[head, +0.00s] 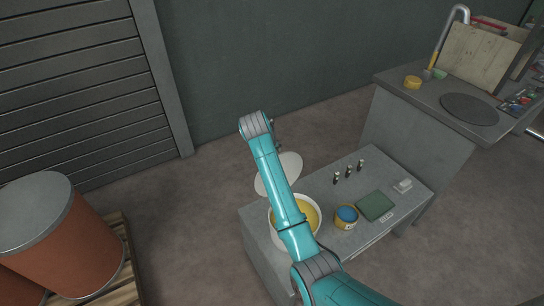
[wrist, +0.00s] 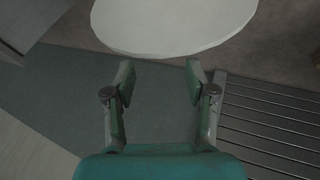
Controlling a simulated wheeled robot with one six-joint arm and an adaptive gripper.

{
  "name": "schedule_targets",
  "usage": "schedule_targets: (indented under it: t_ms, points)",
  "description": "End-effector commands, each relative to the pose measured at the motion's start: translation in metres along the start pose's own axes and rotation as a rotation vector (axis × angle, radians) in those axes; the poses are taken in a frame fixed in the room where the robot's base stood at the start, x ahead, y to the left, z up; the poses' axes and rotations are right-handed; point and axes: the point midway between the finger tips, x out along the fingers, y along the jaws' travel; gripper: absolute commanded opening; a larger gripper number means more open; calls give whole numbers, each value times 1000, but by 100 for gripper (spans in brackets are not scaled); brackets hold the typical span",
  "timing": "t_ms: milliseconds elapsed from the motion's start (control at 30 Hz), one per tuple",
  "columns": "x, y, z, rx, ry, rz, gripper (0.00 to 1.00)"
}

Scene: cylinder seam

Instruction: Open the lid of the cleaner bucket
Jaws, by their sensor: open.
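The cleaner bucket (head: 319,221) stands at the left end of the grey bench, with a white rim and yellow inside. My arm crosses in front and hides part of it. Its round white lid (head: 292,166) is raised and tilted back at the far side of the bucket, leaving the mouth uncovered. In the wrist view the lid (wrist: 172,25) fills the top as a pale disc. My gripper (wrist: 159,79) is open and empty, its two fingers apart just below the lid's edge in that picture, with a gap between. In the head view my gripper is mostly hidden behind the arm's end.
A yellow tin with a blue top (head: 347,215), a green pad (head: 375,205), several small dark bottles (head: 348,172) and a white block (head: 403,186) are on the bench. A higher counter (head: 425,97) stands at right. Orange drums (head: 75,245) on a pallet stand at left.

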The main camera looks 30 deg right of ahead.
Motion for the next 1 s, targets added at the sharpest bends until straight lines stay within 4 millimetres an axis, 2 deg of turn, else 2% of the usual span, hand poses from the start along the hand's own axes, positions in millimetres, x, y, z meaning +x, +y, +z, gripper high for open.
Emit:
schedule_targets:
  t_ms: [100,300,1000]
  points:
    - [-20,0,0,1,2,0,56]
    - [-39,-1,0,0,1,-1,56]
    - [-43,-1,0,-1,0,-2,56]
